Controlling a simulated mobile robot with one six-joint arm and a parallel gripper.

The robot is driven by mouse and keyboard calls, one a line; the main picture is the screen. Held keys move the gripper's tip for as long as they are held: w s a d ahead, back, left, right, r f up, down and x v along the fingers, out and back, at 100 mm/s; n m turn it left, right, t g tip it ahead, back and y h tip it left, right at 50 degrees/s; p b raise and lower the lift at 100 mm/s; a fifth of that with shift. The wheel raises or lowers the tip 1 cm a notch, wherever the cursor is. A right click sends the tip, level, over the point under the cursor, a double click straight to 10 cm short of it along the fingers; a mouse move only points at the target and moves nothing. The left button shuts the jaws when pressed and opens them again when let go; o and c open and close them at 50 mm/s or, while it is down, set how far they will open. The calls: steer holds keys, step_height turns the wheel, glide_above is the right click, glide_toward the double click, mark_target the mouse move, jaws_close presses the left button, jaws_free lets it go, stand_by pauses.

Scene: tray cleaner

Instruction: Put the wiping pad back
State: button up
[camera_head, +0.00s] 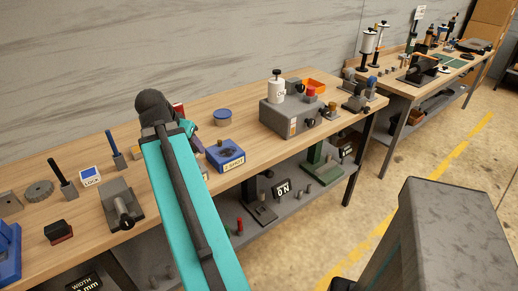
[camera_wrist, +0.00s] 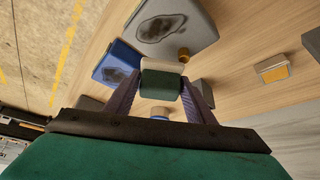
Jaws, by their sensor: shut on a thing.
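The wiping pad (camera_wrist: 160,86), a small block with a dark green face and a pale strip along its far edge, is in my gripper in the wrist view. The purple fingers of my gripper (camera_wrist: 161,88) are shut on its two sides. It is over the wooden bench; whether it touches anything below is not clear. I cannot pick out the pad's resting place for certain.
A blue block (camera_wrist: 117,63) and a large grey block (camera_wrist: 168,28), both with dark patches, lie beyond the pad.

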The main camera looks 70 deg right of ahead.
steer(key=s+d+f+m+g+b, duration=0.1)
steer(key=s+d+m, duration=0.2)
steer(key=s, duration=1.1)
steer(key=s+d+f+m+g+b, duration=0.1)
steer(key=s+d+m, duration=0.3)
steer(key=s+d, duration=0.4)
steer(key=s+g+b, duration=0.1)
steer(key=s, duration=0.6)
steer(key=shift+d+f+y, duration=0.3)
steer(key=shift+f+y, duration=0.05)
steer(key=shift+y, duration=0.05)
steer(key=shift+w+d+r, duration=0.1)
steer(key=shift+w, duration=0.05)
steer(key=w+d+p, duration=0.2)
steer(key=w+d, duration=0.1)
steer(key=w, duration=0.1)
steer(key=w+d+f+p, duration=0.1)
steer(key=w+d+p, duration=0.1)
steer(key=w+d, duration=0.1)
steer(key=w+d+p, duration=0.2)
steer(key=w+d, duration=0.1)
steer(key=w, duration=0.2)
steer(key=shift+d+f, duration=0.3)
steer(key=shift+d, duration=0.1)
steer(key=shift+w, duration=0.15)
steer(key=shift+f+p, duration=0.15)
steer(key=shift+p, duration=0.15)
